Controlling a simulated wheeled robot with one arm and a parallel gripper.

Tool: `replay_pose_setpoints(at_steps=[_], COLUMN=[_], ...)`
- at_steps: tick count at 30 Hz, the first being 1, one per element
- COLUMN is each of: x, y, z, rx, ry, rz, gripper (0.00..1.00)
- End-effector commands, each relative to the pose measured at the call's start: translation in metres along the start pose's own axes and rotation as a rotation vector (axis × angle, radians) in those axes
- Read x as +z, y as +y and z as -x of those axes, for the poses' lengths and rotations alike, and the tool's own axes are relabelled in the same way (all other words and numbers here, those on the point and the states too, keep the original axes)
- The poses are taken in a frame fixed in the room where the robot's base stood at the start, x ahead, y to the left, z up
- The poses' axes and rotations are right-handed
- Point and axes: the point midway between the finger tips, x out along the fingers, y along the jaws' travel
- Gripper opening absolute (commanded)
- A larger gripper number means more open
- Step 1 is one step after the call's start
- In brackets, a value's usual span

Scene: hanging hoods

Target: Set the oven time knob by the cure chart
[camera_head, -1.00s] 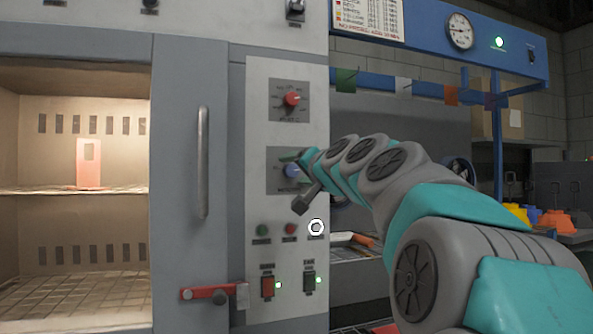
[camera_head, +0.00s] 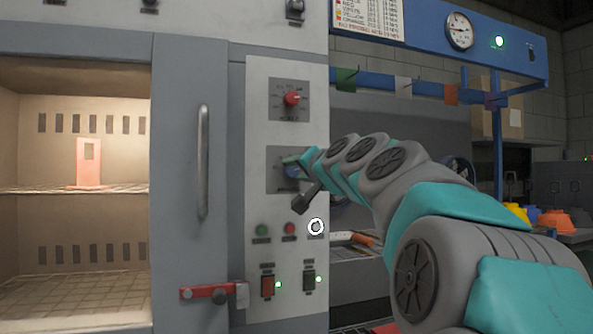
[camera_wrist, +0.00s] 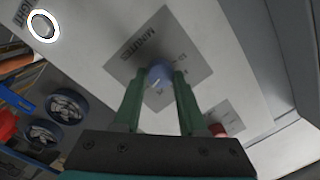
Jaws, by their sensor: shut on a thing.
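The blue time knob (camera_wrist: 160,74) sits on its dark dial plate (camera_wrist: 188,53) on the oven panel, and "MINUTES" shows on the plate in the wrist view. My gripper (camera_wrist: 160,85) has its two green fingers on either side of the knob, shut on it. In the head view my gripper (camera_head: 300,164) reaches the knob from the right and hides most of it. The knob's pointer and most of the scale cannot be read. The cure chart (camera_head: 368,18) hangs at the top, cut off by the frame edge, its text too small to read.
A red knob (camera_head: 291,98) on another dial is above. Green (camera_head: 262,229) and red (camera_head: 289,228) buttons, a white-ringed round part (camera_head: 316,226) and two lit switches lie below.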

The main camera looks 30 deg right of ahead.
Motion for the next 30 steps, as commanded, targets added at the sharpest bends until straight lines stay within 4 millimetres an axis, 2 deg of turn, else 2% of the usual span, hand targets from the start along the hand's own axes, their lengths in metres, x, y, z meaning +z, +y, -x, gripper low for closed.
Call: replay_pose_setpoints(at_steps=[11, 30], x=[0.0030, 0.0048], y=[0.0013, 0.0009], z=[-0.0002, -0.0022], rx=[0.006, 0.039], ry=[-0.009, -0.041], rz=[0.144, 0.731], gripper=[0.00, 0.00])
